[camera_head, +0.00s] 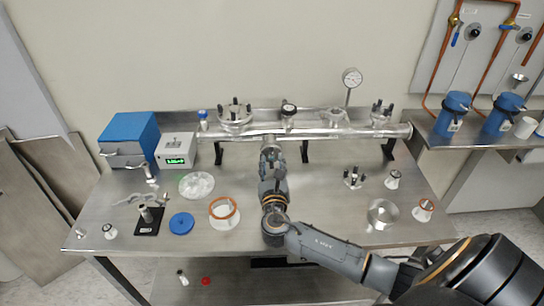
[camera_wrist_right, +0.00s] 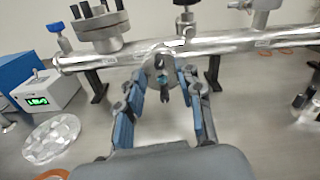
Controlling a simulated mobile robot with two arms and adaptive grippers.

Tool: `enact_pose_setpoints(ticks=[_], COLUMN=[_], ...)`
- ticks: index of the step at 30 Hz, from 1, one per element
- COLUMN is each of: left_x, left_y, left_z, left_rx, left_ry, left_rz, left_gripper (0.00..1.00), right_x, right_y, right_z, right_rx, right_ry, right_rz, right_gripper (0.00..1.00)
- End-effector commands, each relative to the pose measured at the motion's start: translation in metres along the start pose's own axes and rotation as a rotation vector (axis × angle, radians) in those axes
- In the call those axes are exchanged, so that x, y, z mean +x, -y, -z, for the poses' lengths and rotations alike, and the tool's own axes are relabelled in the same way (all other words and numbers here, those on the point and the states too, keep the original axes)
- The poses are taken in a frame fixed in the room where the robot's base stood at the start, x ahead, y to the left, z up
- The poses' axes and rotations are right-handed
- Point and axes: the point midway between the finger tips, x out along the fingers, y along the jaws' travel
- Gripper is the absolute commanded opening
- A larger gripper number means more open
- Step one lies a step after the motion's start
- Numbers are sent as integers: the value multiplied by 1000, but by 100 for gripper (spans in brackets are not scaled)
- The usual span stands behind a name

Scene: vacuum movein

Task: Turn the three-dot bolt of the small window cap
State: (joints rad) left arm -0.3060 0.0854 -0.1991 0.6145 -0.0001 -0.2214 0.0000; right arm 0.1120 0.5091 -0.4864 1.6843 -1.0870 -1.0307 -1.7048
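A long steel tube (camera_head: 340,133) runs across the back of the table. In the right wrist view, a small grey cap with a teal centre (camera_wrist_right: 160,70) faces me on the front of the tube. A dark bolt-like part (camera_wrist_right: 166,97) hangs below it. Dot markings are too small to read. My right gripper (camera_head: 269,152) reaches the tube from the front. In the wrist view its fingers (camera_wrist_right: 162,90) stand apart, on either side of the cap; I cannot tell whether they touch it. My arm hides the cap in the head view. My left gripper is out of view.
A steel ring (camera_head: 382,213) lies to the right. Table space right of my arm is mostly free.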

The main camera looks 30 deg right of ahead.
Motion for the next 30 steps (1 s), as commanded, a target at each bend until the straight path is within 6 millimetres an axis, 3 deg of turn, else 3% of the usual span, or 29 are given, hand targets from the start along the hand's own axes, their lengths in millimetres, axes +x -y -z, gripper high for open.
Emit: enact_pose_setpoints(ticks=[6,16,21,30], left_x=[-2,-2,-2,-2], left_y=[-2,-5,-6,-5], left_z=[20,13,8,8], left_rx=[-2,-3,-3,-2], left_ry=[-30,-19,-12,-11], left_rz=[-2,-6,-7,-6], left_gripper=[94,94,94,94], right_x=[21,24,24,24], right_y=[0,0,0,0], right_z=[0,0,0,1], right_rx=[0,0,0,9], right_ry=[1,0,0,0], right_rz=[-1,-1,-1,0], right_gripper=[36,36,2,0])
